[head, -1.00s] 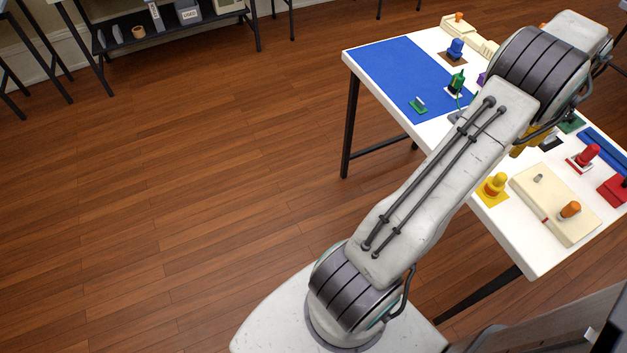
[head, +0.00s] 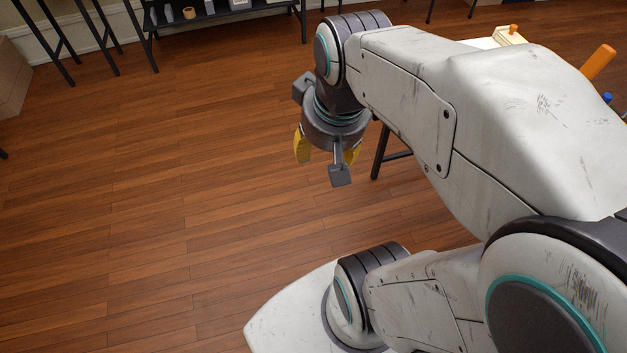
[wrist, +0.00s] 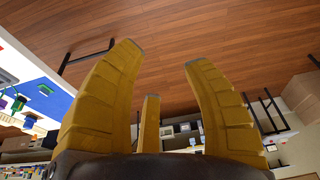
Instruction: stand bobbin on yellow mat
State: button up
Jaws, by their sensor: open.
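My gripper (head: 327,160) hangs over bare floor, left of the table, pointing down in the head view. Its yellow fingers are spread open with nothing between them. The wrist view shows the open fingers (wrist: 165,55) with only floor beyond their tips. I cannot make out the bobbin or the yellow mat in either current view; my arm covers most of the table in the head view.
A small part of the white table (head: 478,44) shows behind my arm, with a cream object (head: 508,36) on it. An orange rod-like piece (head: 598,62) shows at the right. The wrist view shows a blue mat (wrist: 52,101) at left. Wooden floor (head: 150,220) is open on the left.

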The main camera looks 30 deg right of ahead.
jog(key=s+a+f+n, duration=0.2)
jog(key=s+a, duration=0.1)
jog(key=a, duration=0.1)
jog(key=shift+s+a+n+t+y, duration=0.25)
jog(key=shift+s+n+t+y, duration=0.05)
jog(key=shift+s, duration=0.1)
dwell(1.0)
